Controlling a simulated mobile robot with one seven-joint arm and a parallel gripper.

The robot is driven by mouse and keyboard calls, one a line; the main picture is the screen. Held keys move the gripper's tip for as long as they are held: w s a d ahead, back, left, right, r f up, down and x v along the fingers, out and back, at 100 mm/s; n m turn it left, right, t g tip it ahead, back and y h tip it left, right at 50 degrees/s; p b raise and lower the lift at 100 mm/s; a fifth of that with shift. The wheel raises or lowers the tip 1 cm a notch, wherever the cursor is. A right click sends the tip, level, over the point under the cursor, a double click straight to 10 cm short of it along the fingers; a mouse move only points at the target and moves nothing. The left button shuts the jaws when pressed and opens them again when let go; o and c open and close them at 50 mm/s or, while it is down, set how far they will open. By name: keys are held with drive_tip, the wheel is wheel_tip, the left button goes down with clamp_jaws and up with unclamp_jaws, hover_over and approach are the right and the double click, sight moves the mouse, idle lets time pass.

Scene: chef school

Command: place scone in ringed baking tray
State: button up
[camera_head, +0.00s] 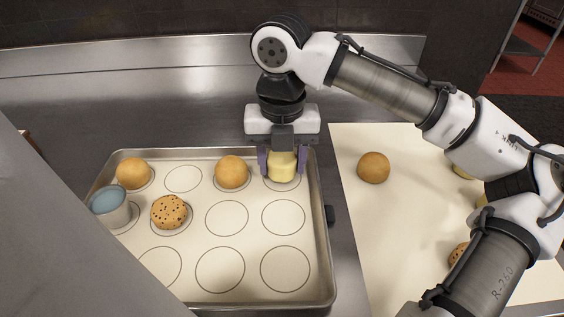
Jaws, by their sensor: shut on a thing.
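My gripper (282,163) is shut on a pale yellow scone (281,168), one purple finger on each side. The scone is at the back right ring of the baking tray (324,250); whether it touches the tray I cannot tell. The tray is a metal pan with a cream sheet printed with rings. Two plain golden buns stand in the back row, one at the left (133,173) and one left of my gripper (231,171). A speckled cookie-like piece (169,212) lies on a ring in the second row.
A cream mat (400,240) at right holds a golden bun (374,167) and a speckled piece (459,255), partly behind my arm. Several rings are empty. A steel wall rises behind.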

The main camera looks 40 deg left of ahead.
sight(282, 157)
drive_tip(key=shift+f, duration=0.35)
drive_tip(key=shift+f, duration=0.1)
drive_tip(key=o, duration=1)
drive_tip(key=shift+c, duration=0.2)
wheel_tip(282, 157, up, 12)
drive_tip(key=p, duration=0.1)
